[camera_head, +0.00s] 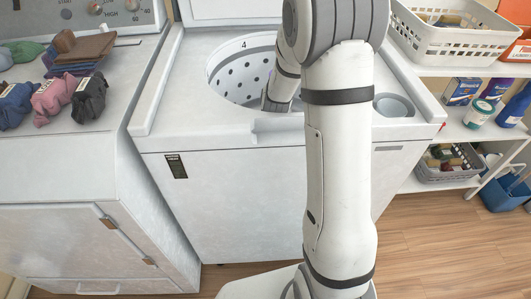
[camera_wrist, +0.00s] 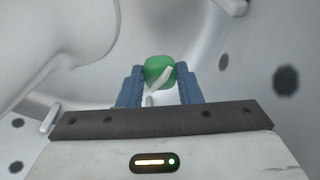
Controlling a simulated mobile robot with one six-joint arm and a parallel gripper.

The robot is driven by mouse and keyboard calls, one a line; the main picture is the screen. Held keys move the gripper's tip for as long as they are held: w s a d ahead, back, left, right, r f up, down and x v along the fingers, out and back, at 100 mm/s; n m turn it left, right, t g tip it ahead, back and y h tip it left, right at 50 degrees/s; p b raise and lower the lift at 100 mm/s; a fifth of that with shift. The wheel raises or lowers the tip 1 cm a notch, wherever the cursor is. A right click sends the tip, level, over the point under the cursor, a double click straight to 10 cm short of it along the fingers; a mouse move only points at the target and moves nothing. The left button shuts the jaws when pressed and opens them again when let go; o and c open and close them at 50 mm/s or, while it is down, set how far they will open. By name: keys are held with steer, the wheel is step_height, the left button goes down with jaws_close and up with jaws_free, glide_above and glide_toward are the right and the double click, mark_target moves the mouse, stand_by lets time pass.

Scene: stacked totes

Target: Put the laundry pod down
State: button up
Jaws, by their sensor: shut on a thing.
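The laundry pod (camera_wrist: 157,66) is green with a white strip across its front. In the wrist view it sits between the blue fingers of my gripper (camera_wrist: 160,78), which are shut on it. My gripper is inside the washer's drum (camera_wrist: 285,130), whose pale wall has dark holes. In the head view the open drum (camera_head: 226,75) is at the top middle, and my forearm reaches down into it. The pod and the fingertips are hidden there. I cannot tell how far the pod is above the drum's bottom.
A large smooth white post (camera_wrist: 60,35) stands in the drum at the left of the wrist view. Folded and bundled cloths (camera_head: 52,97) lie on the machine to the left. A white basket (camera_head: 455,38) and bottles fill the right shelves.

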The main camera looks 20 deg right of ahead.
steer(key=shift+f+b, duration=0.55)
steer(key=shift+f, duration=0.05)
steer(key=o, duration=0.9)
steer(key=shift+r, duration=0.1)
steer(key=shift+o, duration=0.2)
steer(key=shift+r+p, duration=0.5)
steer(key=shift+p, duration=0.15)
step_height(320, 180, up, 12)
steer(key=d+p, duration=0.1)
steer(key=p, duration=0.1)
steer(key=shift+s+d+p, duration=0.2)
steer(key=shift+d+p, duration=0.1)
steer(key=shift+d, duration=0.1)
